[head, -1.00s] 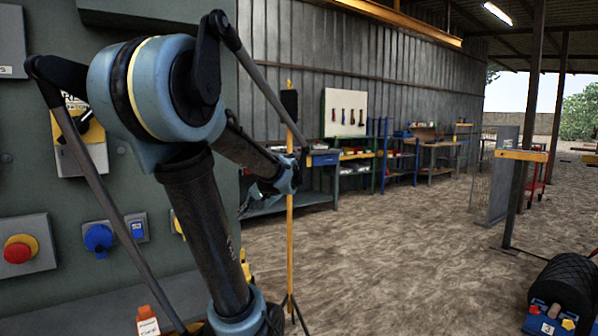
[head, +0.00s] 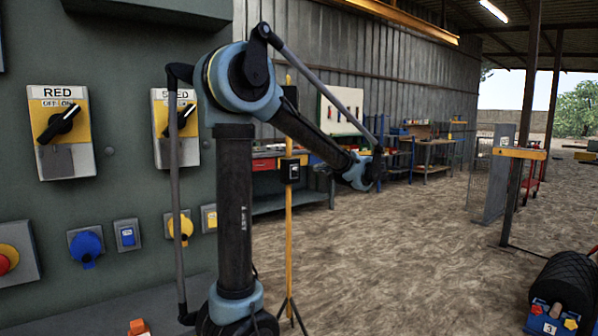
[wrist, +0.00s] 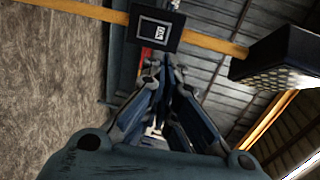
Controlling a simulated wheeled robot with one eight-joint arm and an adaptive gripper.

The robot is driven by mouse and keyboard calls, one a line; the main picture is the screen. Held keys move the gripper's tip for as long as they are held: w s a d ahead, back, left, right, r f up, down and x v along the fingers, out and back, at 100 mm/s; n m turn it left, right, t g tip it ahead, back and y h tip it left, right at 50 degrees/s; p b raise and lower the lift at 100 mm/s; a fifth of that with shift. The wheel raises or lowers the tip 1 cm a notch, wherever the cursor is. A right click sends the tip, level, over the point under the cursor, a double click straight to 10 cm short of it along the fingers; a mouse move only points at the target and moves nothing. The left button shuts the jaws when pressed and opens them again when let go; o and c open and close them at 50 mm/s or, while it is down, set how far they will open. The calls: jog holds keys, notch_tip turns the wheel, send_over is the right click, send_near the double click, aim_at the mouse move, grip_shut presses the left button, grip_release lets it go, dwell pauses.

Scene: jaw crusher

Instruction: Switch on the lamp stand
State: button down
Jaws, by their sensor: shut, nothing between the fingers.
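The lamp stand is a yellow pole (head: 289,225) on dark tripod legs, just beyond my arm in the head view. A black switch box (head: 290,171) sits partway up it, and a dark lamp head (head: 290,96) is near the top, partly behind my forearm. In the wrist view the pole runs across the top, with the switch box (wrist: 156,25) showing a pale-framed switch and the lamp head (wrist: 280,58) at right. My gripper (wrist: 163,68) is shut and empty, its fingertips just below the box in the picture. The head view shows my gripper (head: 376,168) small, right of the pole.
A grey-green control panel (head: 125,190) with rotary switches and colored sockets stands at left. Workbenches and shelves (head: 428,160) line the corrugated wall. A dark roller (head: 563,288) lies at lower right. The sandy floor (head: 420,260) between is open.

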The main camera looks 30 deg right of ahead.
aim_at(297, 168)
jog(key=shift+d, duration=0.1)
jog(key=w, duration=0.4)
jog(key=w+f, duration=0.1)
jog(key=w, duration=0.4)
jog(key=w+a+f, duration=0.1)
jog(key=w, duration=0.3)
jog(key=shift+w+f, duration=0.15)
jog(key=shift+w, duration=0.15)
